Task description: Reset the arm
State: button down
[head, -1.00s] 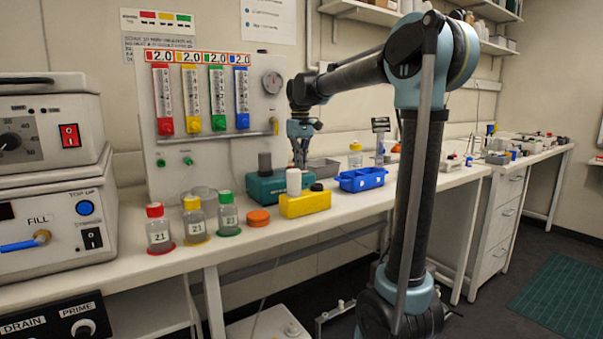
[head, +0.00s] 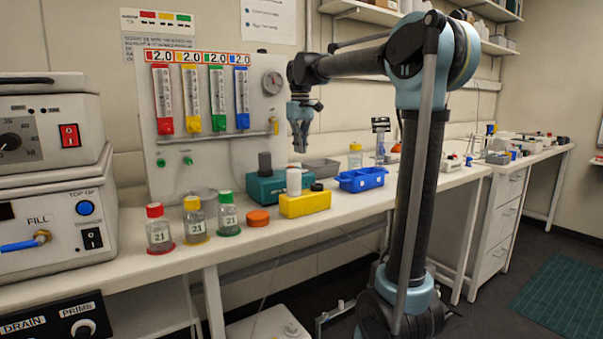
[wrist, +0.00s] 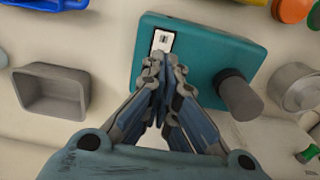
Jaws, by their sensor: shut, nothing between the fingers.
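My gripper (head: 300,148) hangs pointing down from my arm, above the bench and over the teal box (head: 266,188). In the wrist view its fingers (wrist: 163,92) are together with nothing between them. The teal box (wrist: 190,50) lies below, with a white label and a dark grey cylindrical knob. My arm reaches in from the right, with its forearm roughly level and the gripper clear of the objects on the bench.
A yellow block (head: 305,204) with a white cylinder, a blue tray (head: 362,180) and a grey tray (head: 321,168) are close by. Three capped bottles (head: 195,217) and an orange lid (head: 258,218) stand left. The flowmeter panel (head: 210,135) rises behind.

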jog(key=shift+r, duration=0.55)
jog(key=s+d+f+m, duration=0.1)
jog(key=s+d+f, duration=0.2)
jog(key=s+d, duration=0.1)
jog(key=s+d+f+m, duration=0.1)
jog(key=s+d+f, duration=0.3)
jog(key=s+d, duration=0.1)
jog(key=s+d+f+m+t, duration=0.1)
jog(key=s+d+f, duration=0.3)
jog(key=s, duration=0.1)
jog(key=shift+s+d+f, duration=0.25)
jog(key=shift+s+d, duration=0.05)
jog(key=shift+s, duration=0.1)
jog(key=s+d+f+m, duration=0.1)
jog(key=s+d+f, duration=0.2)
jog(key=s+f, duration=0.5)
jog(key=s+d+f+m+t, duration=0.1)
jog(key=s+d+f, duration=0.3)
jog(key=s+f, duration=0.5)
notch_tip(320, 180, down, 5)
jog(key=shift+d+r+m, duration=0.15)
jog(key=shift+d+m, duration=0.15)
jog(key=shift+m, duration=0.5)
